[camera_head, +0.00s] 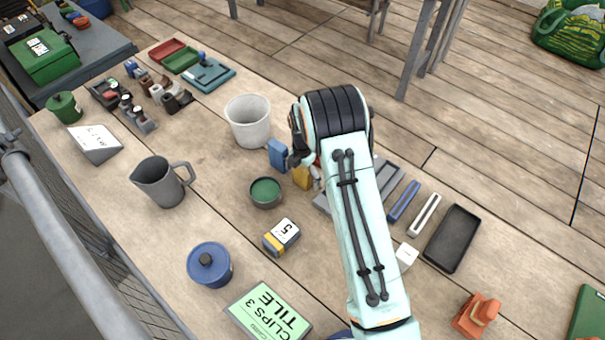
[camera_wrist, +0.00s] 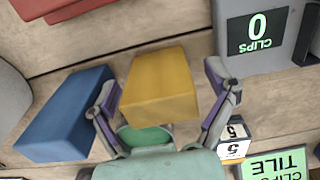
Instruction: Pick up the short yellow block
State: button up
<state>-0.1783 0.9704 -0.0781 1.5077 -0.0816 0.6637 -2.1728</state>
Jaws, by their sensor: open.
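The short yellow block (camera_wrist: 160,85) sits between the two spread fingers of my gripper (camera_wrist: 162,80) in the wrist view. Its left side is close to the left finger, and a wider gap shows to the right finger. I cannot tell whether the fingers are down at its height or touch it. In the head view only part of the yellow block (camera_head: 302,178) shows beside my arm, which hides most of the gripper. A taller blue block (camera_wrist: 66,115) lies left of it in the wrist view; the blue block (camera_head: 278,155) also shows in the head view.
A grey box labelled "0 CLIPS" (camera_wrist: 285,75) stands right of the gripper in the wrist view. In the head view, a white bucket (camera_head: 248,122), a green-topped pot (camera_head: 265,193) and a box marked 5 (camera_head: 282,236) stand nearby. Bare wood lies around the pot.

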jog(key=shift+f, duration=0.7)
jog(key=c, duration=0.9)
jog(key=shift+c, duration=0.2)
